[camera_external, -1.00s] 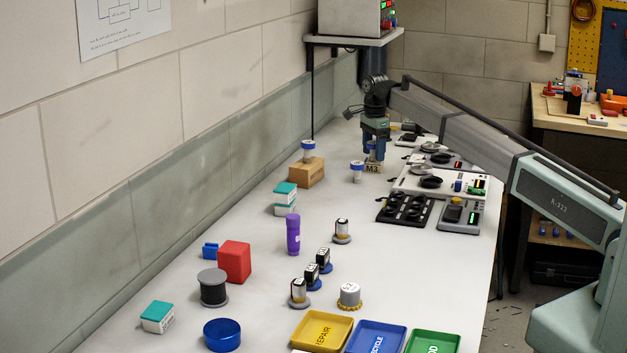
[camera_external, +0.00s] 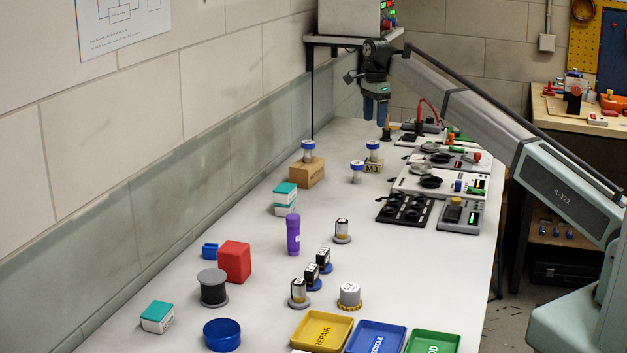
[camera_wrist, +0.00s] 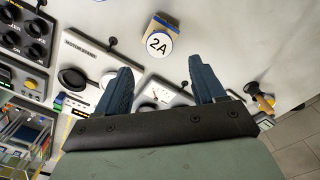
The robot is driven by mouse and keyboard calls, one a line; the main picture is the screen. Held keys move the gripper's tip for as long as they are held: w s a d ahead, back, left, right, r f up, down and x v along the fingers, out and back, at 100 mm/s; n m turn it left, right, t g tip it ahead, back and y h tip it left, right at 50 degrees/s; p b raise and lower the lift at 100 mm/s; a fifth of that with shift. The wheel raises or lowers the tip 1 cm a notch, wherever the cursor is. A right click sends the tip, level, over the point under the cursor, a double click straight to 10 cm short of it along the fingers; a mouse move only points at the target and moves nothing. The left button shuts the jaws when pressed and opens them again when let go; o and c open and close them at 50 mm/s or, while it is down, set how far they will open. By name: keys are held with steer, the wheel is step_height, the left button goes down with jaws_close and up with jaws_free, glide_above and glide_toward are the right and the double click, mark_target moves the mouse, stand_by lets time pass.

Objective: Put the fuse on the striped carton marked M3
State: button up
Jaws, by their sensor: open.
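The carton marked M3 (camera_external: 372,168) is a small tan block on the bench. A fuse (camera_external: 373,150), a clear cylinder with blue ends, stands upright on it. In the wrist view, this fuse's round white top marked 2A (camera_wrist: 158,45) hides part of the carton (camera_wrist: 163,24). My gripper (camera_external: 376,117) is above and beyond the carton, clear of the fuse. In the wrist view, my gripper (camera_wrist: 160,72) has its two blue fingers wide apart with nothing between them.
Another blue-capped fuse (camera_external: 357,171) stands on the bench just left of the M3 carton. A third (camera_external: 308,151) stands on a larger brown carton (camera_external: 307,174). Panels with black knobs (camera_external: 405,208) line the right side. A shelf (camera_external: 350,40) overhangs behind.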

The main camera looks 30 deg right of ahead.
steer(key=shift+r, duration=0.75)
